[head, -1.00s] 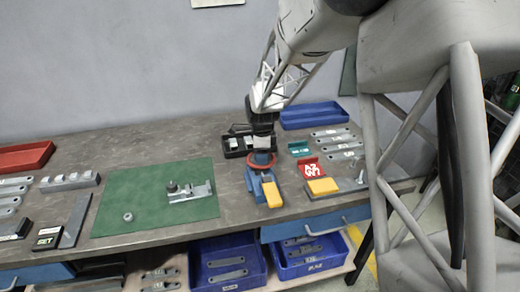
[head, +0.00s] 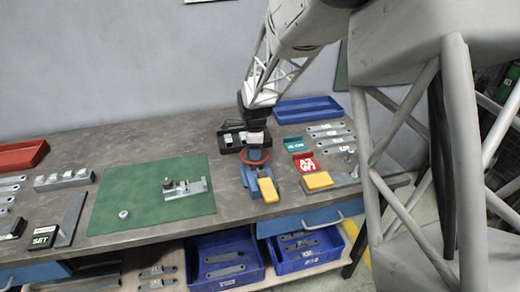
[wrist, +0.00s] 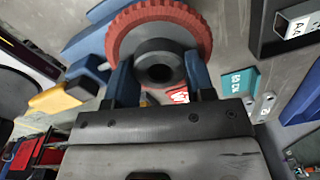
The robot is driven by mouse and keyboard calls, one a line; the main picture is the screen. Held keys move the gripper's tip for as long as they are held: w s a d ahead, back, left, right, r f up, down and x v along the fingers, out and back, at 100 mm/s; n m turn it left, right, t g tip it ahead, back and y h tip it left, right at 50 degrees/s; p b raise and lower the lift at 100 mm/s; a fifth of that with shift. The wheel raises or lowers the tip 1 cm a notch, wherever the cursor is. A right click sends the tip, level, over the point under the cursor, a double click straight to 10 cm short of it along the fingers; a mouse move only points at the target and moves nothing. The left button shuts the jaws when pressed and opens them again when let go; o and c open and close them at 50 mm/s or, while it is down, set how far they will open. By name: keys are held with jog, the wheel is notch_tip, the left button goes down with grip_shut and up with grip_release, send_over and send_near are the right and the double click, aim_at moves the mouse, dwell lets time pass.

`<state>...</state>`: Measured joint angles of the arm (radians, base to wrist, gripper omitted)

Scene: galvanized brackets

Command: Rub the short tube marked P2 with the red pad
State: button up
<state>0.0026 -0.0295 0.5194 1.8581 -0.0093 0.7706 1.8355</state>
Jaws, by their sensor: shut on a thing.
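My gripper (head: 256,146) is shut on the dark hub of the round red pad (head: 256,158). In the wrist view, my gripper (wrist: 160,82) has its blue fingers on both sides of the hub, and the red pad (wrist: 124,32) spreads beyond it. The pad is beside the black tray and near a blue holder (head: 247,178); I cannot tell if they touch. Short grey square tubes (head: 232,138) are in the black tray (head: 230,150). One tube in the wrist view (wrist: 295,28) reads like A4. No P2 mark is legible.
A green mat (head: 140,195) to the left carries a metal fixture (head: 186,189) and a small ring (head: 124,214). Yellow blocks (head: 268,190), (head: 318,181), red and teal pieces stand close by. A blue bin (head: 308,110) is at the back right. Bare bench lies behind the mat.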

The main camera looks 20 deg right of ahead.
jog(key=shift+r, duration=3.8)
